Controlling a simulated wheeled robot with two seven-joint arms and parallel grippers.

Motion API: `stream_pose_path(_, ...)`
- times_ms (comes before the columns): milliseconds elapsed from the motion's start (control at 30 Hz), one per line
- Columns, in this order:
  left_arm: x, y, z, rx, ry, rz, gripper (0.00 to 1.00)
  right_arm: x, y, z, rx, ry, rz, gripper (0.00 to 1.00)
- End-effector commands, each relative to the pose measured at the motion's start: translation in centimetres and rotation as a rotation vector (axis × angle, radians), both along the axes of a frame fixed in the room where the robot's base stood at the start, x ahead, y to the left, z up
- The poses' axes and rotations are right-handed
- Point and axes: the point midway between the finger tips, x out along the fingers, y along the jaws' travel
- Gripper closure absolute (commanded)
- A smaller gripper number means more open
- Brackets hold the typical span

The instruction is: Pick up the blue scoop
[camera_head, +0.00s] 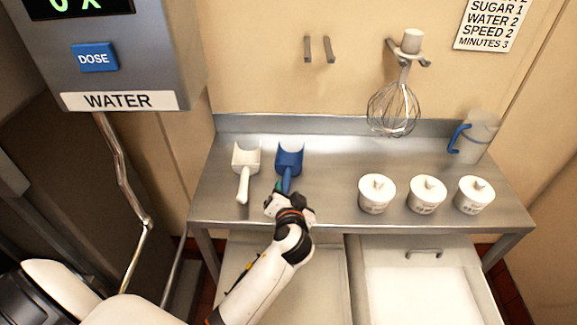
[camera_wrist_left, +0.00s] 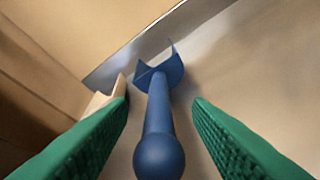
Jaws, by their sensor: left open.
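The blue scoop (camera_head: 290,162) lies on the steel table, its bowl toward the wall and its handle toward me. My left gripper (camera_head: 279,190) is at the handle's near end in the head view. In the left wrist view, the scoop's handle (camera_wrist_left: 157,125) runs between the two green fingers of my left gripper (camera_wrist_left: 160,105), with a gap on each side. The fingers are open and hold nothing. The gripper hides the handle's end in the head view. My right gripper is not in view.
A white scoop (camera_head: 245,168) lies close to the left of the blue one. Several white lidded jars (camera_head: 377,193) and a clear jug (camera_head: 475,137) stand to the right. A whisk (camera_head: 394,105) hangs on the wall. Below the table (camera_head: 325,150) is an open bin (camera_head: 420,290).

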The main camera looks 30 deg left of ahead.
Motion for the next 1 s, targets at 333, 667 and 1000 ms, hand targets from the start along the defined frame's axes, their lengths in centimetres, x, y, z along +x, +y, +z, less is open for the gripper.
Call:
stream_pose_path(333, 2.5, 1.7, -1.2, 0.001, 0.000, 0.000, 0.54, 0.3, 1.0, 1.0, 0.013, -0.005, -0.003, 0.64)
stream_pose_path(667, 2.4, 1.7, -1.2, 0.000, 0.001, 0.001, 0.82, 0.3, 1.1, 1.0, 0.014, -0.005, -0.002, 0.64)
stream_pose_path(1000, 2.4, 1.7, -1.2, -0.001, 0.000, -0.001, 1.00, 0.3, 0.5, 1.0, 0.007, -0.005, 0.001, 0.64)
